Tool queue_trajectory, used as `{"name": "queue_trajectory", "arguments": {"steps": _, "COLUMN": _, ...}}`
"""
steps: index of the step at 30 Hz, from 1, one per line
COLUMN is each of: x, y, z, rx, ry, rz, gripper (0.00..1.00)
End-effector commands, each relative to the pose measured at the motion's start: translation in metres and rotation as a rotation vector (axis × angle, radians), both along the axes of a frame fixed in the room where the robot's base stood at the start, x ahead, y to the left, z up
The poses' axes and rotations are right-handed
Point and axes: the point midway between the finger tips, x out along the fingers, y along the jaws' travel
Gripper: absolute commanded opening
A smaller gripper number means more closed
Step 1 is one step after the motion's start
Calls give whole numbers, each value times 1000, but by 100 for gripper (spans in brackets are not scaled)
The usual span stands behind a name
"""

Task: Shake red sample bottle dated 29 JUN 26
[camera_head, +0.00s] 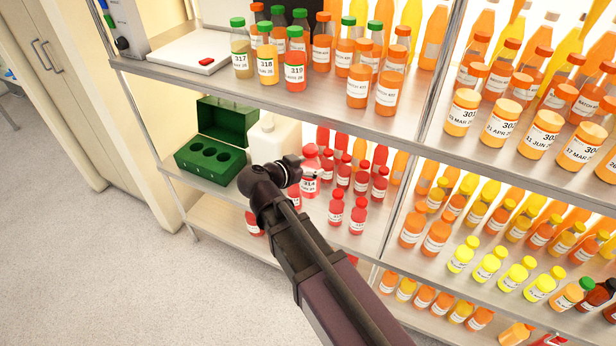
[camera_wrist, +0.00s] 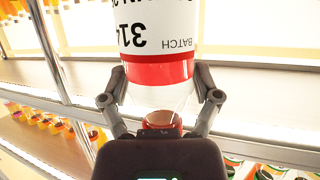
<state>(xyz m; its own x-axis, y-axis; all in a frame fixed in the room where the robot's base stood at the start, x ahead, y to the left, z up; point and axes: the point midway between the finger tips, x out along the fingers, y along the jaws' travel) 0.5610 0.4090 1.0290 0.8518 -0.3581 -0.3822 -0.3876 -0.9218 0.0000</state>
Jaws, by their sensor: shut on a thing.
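A red-capped sample bottle (camera_head: 311,184) is in my gripper (camera_head: 294,172) in the head view, in front of the middle shelf, cap up. Its white label reads 314. In the wrist view the bottle (camera_wrist: 158,72) is between the two fingers of my gripper (camera_wrist: 162,97), which close on its shoulder from both sides. The label appears upside down there, with 31 and BATCH legible and the date line partly cut off at the top. A red band shows below the label, then clear wall and the red cap. I cannot tell whether its base touches the shelf.
An open green box with round holes (camera_head: 193,171) and a white jug (camera_head: 262,148) stand to the left on the middle shelf (camera_head: 218,193). Several small red bottles (camera_head: 358,215) stand close on the right. Bottles crowd the shelf above. The floor (camera_head: 90,270) at the left is clear.

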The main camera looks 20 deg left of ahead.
Motion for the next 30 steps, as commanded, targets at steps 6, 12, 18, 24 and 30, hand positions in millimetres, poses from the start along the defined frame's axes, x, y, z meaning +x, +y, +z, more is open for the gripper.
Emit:
{"name": "queue_trajectory", "arguments": {"steps": 6, "x": 50, "y": -2, "z": 0, "rx": -1, "ry": -1, "rz": -3, "gripper": 19}}
{"name": "queue_trajectory", "arguments": {"steps": 12, "x": 54, "y": -4, "z": 0, "rx": -1, "ry": -1, "rz": 2, "gripper": 19}}
{"name": "queue_trajectory", "arguments": {"steps": 18, "x": 14, "y": -2, "z": 0, "rx": -2, "ry": 0, "rz": 4, "gripper": 19}}
{"name": "queue_trajectory", "arguments": {"steps": 24, "x": -16, "y": 1, "z": 0, "rx": 0, "ry": -1, "rz": 3, "gripper": 19}}
{"name": "queue_trajectory", "arguments": {"steps": 30, "x": -1, "y": 2, "z": 0, "rx": 0, "ry": -1, "rz": -2, "gripper": 19}}
